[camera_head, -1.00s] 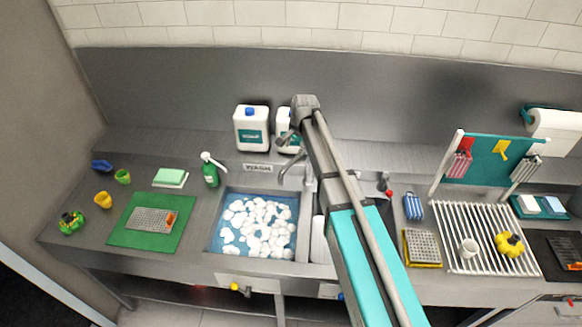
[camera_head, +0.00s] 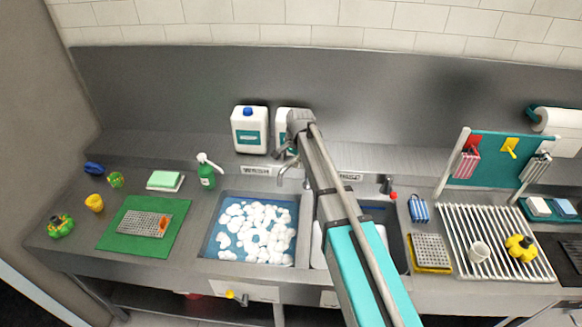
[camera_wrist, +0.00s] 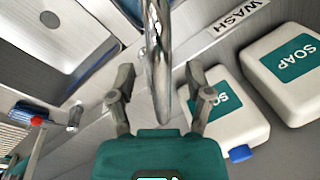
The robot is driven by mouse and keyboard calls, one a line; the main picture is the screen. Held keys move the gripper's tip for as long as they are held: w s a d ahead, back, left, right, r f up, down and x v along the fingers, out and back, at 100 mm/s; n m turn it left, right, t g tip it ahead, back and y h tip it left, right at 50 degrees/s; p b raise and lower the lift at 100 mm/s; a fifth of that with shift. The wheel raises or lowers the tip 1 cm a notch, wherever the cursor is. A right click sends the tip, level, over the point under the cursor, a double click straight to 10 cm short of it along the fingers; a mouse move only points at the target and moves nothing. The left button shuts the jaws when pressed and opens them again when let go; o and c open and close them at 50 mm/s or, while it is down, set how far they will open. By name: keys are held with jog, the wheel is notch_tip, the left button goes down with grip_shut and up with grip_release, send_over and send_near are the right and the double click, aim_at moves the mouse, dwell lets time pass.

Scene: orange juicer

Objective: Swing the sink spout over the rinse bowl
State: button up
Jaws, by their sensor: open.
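The chrome sink spout (camera_head: 290,166) rises behind the two basins and curves, its tip at the back of the foam-filled wash basin (camera_head: 209,250). The rinse bowl (camera_head: 392,228), to the right, is partly hidden by my arm. My gripper (camera_head: 284,154) is close to the spout's top, small in the head view. In the wrist view my gripper (camera_wrist: 160,88) is open, one finger on each side of the chrome spout (camera_wrist: 158,45). I cannot tell whether either finger touches it. The rinse bowl (camera_wrist: 62,35) also shows there at upper left.
Two white soap jugs (camera_head: 249,140) stand behind the spout, close to my gripper. A small tap with a red part (camera_head: 388,187) is behind the rinse bowl. A drying rack (camera_head: 460,260) lies farther right.

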jog(key=shift+f+b, duration=0.35)
jog(key=shift+f, duration=0.2)
jog(key=shift+a, duration=0.1)
grip_shut()
jog(key=shift+d, duration=0.4)
jog(key=shift+a, duration=0.4)
